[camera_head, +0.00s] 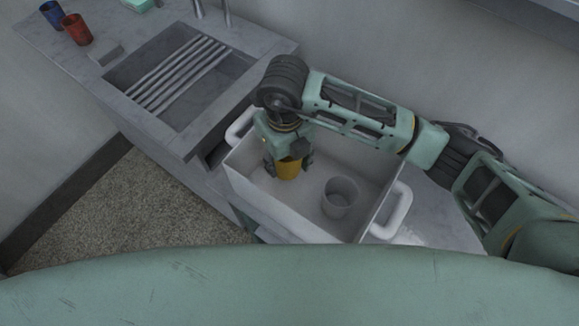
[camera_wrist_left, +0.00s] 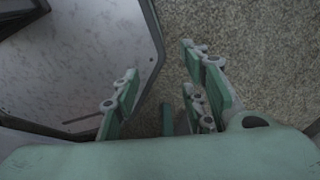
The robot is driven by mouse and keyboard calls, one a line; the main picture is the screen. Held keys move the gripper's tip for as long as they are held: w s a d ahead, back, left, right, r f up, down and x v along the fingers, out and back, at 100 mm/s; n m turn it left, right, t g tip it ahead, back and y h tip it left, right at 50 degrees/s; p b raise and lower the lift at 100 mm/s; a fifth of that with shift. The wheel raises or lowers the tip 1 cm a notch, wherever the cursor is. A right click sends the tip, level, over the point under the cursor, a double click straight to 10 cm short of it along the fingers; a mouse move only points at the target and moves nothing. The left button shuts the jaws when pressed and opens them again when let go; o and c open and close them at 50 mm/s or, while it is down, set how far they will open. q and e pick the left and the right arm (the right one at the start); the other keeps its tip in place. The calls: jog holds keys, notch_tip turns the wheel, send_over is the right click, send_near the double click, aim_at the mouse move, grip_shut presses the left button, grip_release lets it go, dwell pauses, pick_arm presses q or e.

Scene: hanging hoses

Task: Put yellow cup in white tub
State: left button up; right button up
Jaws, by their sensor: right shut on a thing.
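The white tub (camera_head: 290,215) stands on the counter in the head view, with a handle at each end. My right gripper (camera_head: 288,165) points down inside the tub's left part. It is shut on the yellow cup (camera_head: 289,169), whose lower part shows between the fingers. Whether the cup touches the tub floor I cannot tell.
A sink with a slatted rack (camera_head: 182,75) lies left of the tub. A blue cup (camera_head: 52,13), a red cup (camera_head: 76,29) and a grey block (camera_head: 105,53) stand on the counter at the far left. A green item (camera_head: 138,5) is at the back.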

aim_at(286, 169)
jog(key=shift+f, duration=0.25)
notch_tip(286, 169, down, 3)
jog(key=shift+f+p, duration=0.1)
jog(key=shift+p, duration=0.3)
jog(key=shift+f, duration=0.25)
jog(key=o, duration=0.7)
jog(key=shift+f, duration=0.15)
jog(key=o, duration=0.5)
pick_arm(q)
jog(key=shift+w+d+r, duration=0.1)
jog(key=shift+w+r, duration=0.2)
jog(key=shift+w, duration=0.45)
